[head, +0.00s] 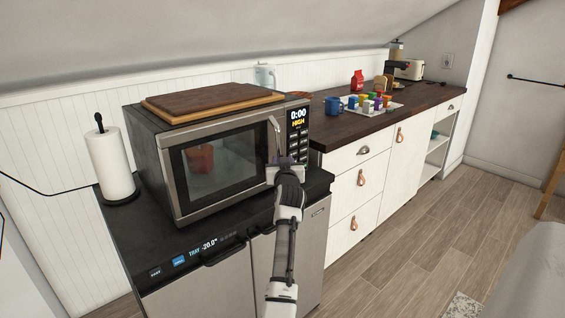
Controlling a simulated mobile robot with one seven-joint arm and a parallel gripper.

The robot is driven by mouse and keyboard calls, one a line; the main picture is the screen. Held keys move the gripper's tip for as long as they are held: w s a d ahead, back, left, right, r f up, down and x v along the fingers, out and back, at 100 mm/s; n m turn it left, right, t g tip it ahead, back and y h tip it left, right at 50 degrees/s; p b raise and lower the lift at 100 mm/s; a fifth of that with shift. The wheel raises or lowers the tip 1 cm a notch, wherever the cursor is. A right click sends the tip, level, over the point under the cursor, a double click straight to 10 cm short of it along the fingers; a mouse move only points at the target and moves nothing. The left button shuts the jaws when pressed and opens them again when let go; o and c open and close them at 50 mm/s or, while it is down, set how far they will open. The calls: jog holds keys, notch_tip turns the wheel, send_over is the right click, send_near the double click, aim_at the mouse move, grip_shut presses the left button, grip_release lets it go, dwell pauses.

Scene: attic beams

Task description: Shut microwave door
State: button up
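The microwave (150,158) is a dark box with a silver-framed glass door (222,165) and a control panel (298,130) on its right reading 0:00 HIGH. The door lies nearly in line with the front; I cannot tell whether it is fully shut or slightly ajar. A reddish-brown object (200,158) shows through the glass. The door's upright handle (274,136) is on its right side. My gripper (279,166) is at the lower part of the handle, in front of the door's right edge.
A wooden board (212,101) lies on the microwave. A paper towel roll (110,165) stands to its left on the black top. A dark counter (345,137) runs right with a blue mug (333,106) and a tray (372,111) of colored items.

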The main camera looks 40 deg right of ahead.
jog(key=shift+a, duration=0.1)
jog(key=b+v, duration=0.2)
jog(key=v, duration=1.1)
jog(key=shift+s+a+b, duration=0.15)
jog(key=shift+s+b, duration=0.2)
jog(key=shift+s, duration=0.05)
